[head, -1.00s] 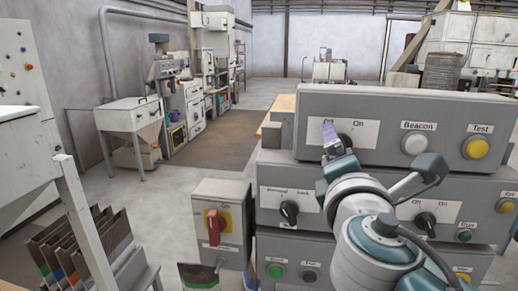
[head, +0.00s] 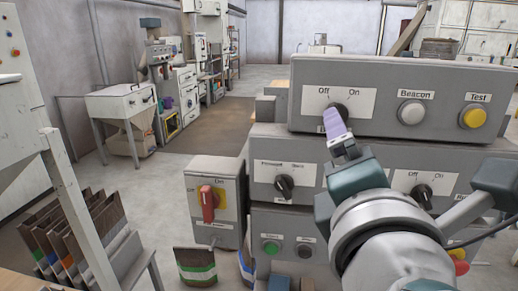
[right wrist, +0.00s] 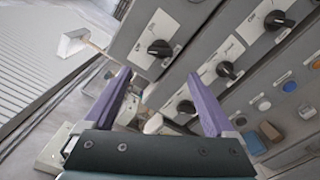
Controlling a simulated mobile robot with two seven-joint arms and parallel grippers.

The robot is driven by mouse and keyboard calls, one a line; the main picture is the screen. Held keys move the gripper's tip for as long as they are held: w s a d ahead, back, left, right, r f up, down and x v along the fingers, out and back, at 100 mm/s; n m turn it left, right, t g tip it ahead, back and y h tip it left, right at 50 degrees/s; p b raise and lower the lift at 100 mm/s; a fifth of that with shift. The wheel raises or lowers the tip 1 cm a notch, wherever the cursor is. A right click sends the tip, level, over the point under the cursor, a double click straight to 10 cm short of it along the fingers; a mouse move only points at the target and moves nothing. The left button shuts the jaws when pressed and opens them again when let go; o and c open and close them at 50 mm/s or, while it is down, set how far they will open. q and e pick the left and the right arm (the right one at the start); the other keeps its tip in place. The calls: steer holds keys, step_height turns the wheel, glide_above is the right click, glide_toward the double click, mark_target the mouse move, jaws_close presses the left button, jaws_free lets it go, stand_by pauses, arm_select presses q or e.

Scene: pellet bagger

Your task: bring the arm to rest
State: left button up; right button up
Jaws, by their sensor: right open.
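My right gripper (head: 335,122) reaches up from the lower right in the head view, with its purple fingers in front of the lower edge of the top control box (head: 390,75). They overlap the box's black Off/On knob (head: 342,108) in the picture; whether they touch it cannot be told from there. In the right wrist view the two purple fingers (right wrist: 158,78) stand wide apart with nothing held between them. Black knobs (right wrist: 160,48) on the panels lie beyond the fingertips. My left gripper is in neither view.
Stacked grey control boxes (head: 290,220) stand close around my right arm. A box with a red rotary switch (head: 208,203) is to their left. Bags (head: 195,267) stand on the floor, beside a rack of brown bags (head: 80,240). Open floor lies further back.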

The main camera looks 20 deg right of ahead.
stand_by(0.4)
steer(key=s+d+f+m+g+y, duration=0.1)
steer(key=s+d+f+m+g, duration=0.3)
steer(key=f+m, duration=0.2)
steer(key=s+a+f+m+g+y, duration=0.4)
steer(key=s+m, duration=0.1)
steer(key=s, duration=0.2)
steer(key=s+a+f+m+g+y, duration=0.3)
steer(key=s+f+m+y, duration=0.15)
steer(key=s, duration=0.25)
step_height(320, 180, up, 27)
steer(key=a+p, duration=0.1)
steer(key=p, duration=2.6)
steer(key=shift+s+g, duration=0.3)
steer(key=shift+a+r, duration=0.1)
